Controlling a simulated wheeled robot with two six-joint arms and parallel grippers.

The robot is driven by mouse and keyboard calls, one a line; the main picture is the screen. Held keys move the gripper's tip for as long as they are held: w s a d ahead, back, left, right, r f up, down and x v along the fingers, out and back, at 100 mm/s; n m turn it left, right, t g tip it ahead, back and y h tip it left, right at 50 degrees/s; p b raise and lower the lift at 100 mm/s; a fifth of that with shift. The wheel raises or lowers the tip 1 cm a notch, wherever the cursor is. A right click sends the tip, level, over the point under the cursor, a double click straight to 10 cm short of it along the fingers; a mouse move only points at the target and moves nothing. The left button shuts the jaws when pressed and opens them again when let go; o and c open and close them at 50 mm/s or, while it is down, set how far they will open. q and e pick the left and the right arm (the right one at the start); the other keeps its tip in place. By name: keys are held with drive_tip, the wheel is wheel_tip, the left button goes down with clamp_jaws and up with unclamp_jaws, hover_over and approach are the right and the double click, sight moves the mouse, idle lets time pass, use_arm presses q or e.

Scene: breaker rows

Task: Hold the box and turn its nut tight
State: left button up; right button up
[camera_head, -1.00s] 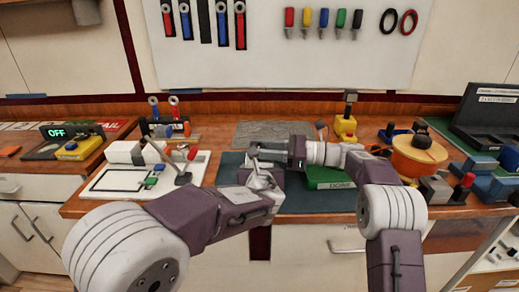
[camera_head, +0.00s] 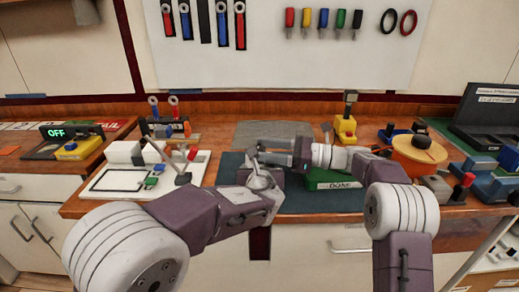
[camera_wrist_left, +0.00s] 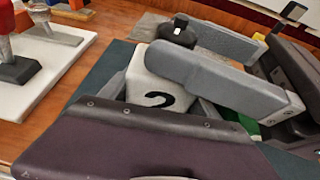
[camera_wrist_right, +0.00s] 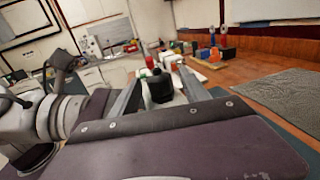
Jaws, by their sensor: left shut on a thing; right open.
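The box is white with a black "2" on its side (camera_wrist_left: 148,88). It shows in the left wrist view between the fingers of my left gripper (camera_head: 266,158), which is shut on it above the dark mat. A black nut (camera_wrist_left: 178,30) sits on top of the box. My right gripper (camera_head: 272,157) is open and comes in from the right, close to the left one. In the right wrist view a black nut (camera_wrist_right: 160,86) stands between its spread fingers; contact cannot be told. In the head view the grippers largely hide the box.
A green tray marked DONE (camera_head: 330,182) lies beside my right wrist. A white board with small parts (camera_head: 118,182) is at left.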

drive_tip(key=v, duration=1)
drive_tip(key=shift+d, duration=0.35)
drive_tip(key=x, duration=1)
drive_tip(key=shift+a, duration=0.3)
clamp_jaws()
